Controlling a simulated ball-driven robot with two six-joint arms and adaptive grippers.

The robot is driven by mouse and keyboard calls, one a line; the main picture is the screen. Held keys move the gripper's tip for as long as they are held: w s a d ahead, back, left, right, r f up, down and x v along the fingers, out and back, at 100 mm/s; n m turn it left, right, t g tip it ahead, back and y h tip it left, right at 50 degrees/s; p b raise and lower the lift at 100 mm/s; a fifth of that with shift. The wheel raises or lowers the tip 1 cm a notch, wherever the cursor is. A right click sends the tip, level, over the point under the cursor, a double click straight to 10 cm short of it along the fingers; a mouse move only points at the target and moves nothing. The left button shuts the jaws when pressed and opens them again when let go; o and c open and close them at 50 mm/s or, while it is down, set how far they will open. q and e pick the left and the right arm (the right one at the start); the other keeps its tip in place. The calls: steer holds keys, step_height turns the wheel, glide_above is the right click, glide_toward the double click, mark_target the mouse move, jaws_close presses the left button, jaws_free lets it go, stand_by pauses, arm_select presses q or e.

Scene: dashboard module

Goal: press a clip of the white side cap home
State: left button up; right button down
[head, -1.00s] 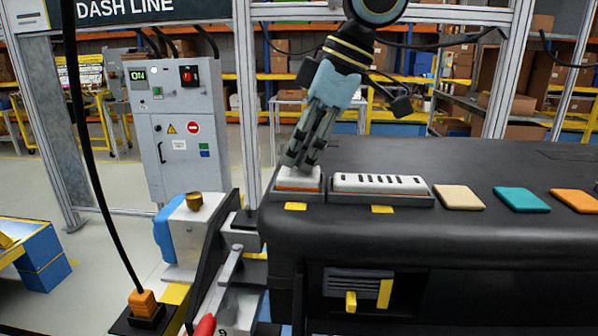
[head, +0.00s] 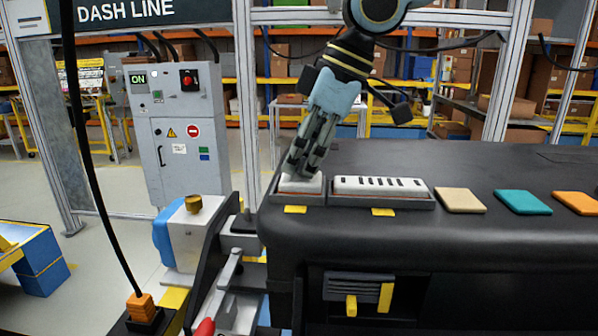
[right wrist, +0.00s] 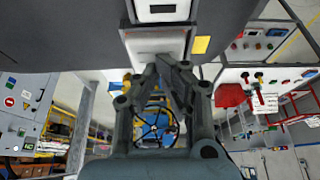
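The white side cap (head: 301,186) sits in a dark recess at the left end of the black dashboard (head: 450,232). A thin orange line shows along its lower edge. My right gripper (head: 297,170) points down onto the cap's top, its fingertips at or very near the surface and hiding part of it. In the right wrist view the fingers of my right gripper (right wrist: 164,66) come together at the tips with nothing between them, in front of the white cap (right wrist: 155,43). Whether each clip is fully seated cannot be told. My left gripper is not in view.
A white slotted panel (head: 380,185) lies right beside the cap. Beige (head: 460,200), teal (head: 523,202) and orange (head: 576,202) pads lie further right. Yellow tags mark the dash edge. A clamp with a red handle (head: 205,327) stands at the left. A grey cabinet (head: 180,140) is behind.

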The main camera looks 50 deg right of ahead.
step_height(320, 180, up, 8)
steer(key=p, duration=0.7)
steer(key=shift+f, duration=0.15)
